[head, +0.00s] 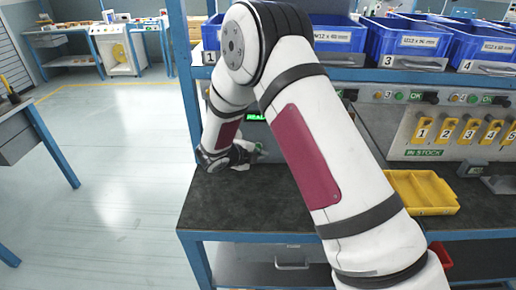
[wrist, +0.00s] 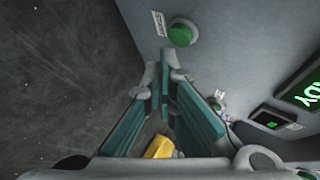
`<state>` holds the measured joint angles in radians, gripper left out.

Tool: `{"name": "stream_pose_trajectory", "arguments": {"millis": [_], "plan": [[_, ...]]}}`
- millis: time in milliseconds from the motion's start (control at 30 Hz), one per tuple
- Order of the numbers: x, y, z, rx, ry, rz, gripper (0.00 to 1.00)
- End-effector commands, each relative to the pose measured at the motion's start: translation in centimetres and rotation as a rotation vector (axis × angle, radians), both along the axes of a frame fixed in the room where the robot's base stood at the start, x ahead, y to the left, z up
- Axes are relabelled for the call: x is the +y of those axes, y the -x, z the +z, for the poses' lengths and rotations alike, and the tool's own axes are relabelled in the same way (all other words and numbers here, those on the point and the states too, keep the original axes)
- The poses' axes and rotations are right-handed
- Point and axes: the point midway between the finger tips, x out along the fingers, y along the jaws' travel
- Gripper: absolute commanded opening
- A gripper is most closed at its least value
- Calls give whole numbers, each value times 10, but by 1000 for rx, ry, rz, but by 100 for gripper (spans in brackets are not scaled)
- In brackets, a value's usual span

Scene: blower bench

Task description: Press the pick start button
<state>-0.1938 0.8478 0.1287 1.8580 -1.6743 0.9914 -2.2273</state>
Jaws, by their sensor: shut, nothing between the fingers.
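A round green button (wrist: 180,35) sits on a grey panel face in the wrist view, with a small white label (wrist: 159,23) beside it, too small to read. I cannot confirm from the label that it is the pick start button. My gripper (wrist: 165,68) is shut and empty, its fingertips together just below the button in the picture. A gap shows between tips and button; its depth is hard to judge. In the head view my gripper (head: 247,155) is low at the bench's back left, partly hidden by my arm.
A lit green display (head: 256,117) is on the panel above my gripper. Blue numbered bins (head: 408,41) line the shelf above. A yellow tray (head: 421,192) stands on the dark bench top (head: 235,208) at right. The bench top's left part is clear.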

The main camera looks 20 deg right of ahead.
Motion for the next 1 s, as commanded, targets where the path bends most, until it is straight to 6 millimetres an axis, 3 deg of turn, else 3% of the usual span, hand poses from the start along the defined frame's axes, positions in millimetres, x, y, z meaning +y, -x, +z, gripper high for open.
{"name": "stream_pose_trajectory", "arguments": {"millis": [1000], "plan": [[-2,-8,0,0,0,0,0]]}}
